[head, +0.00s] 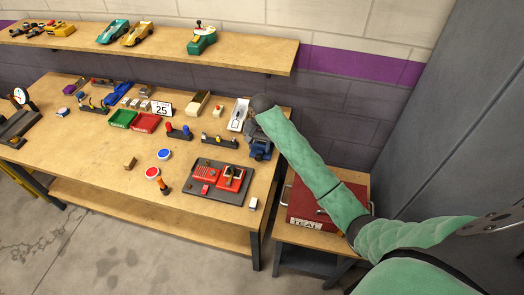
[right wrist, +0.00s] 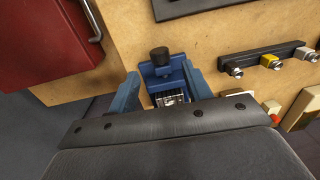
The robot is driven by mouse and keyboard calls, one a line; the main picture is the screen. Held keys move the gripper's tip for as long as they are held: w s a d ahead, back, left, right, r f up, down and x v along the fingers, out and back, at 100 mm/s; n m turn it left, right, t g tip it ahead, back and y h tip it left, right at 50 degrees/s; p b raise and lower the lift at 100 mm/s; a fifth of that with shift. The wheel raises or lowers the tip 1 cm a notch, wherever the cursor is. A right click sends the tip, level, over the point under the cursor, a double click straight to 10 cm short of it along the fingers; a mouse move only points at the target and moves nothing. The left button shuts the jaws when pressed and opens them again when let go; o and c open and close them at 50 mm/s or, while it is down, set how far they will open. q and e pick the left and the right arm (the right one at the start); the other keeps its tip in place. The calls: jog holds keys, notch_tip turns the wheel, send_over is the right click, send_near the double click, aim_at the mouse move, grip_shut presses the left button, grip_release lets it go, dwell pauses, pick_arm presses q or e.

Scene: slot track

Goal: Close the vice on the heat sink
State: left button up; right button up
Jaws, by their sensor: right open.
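The blue vice (head: 261,151) stands at the right end of the workbench, partly covered by my right gripper in the head view. In the right wrist view the vice (right wrist: 176,73) shows its black knob (right wrist: 159,56) on the far side. A finned grey heat sink (right wrist: 170,99) sits in the vice; its near part is hidden by my gripper body. My right gripper (right wrist: 160,72) is open, with one blue finger on each side of the vice. I cannot tell whether the fingers touch it. My left gripper is not in view.
A dark tray (head: 213,197) with red parts lies in front of the vice. A black rack (head: 219,141) and a white board (head: 238,116) stand close by. A red toolbox (head: 312,207) sits on a lower table to the right. A shelf (head: 150,48) with model cars hangs behind.

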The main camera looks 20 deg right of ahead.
aim_at(259, 155)
notch_tip(259, 155, down, 5)
jog(key=shift+a+f+p, duration=0.1)
jog(key=shift+f+p, duration=0.1)
jog(key=shift+p, duration=0.95)
jog(key=shift+a+f, duration=0.1)
jog(key=shift+f, duration=0.3)
jog(key=shift+c, duration=0.2)
jog(key=c, duration=0.9)
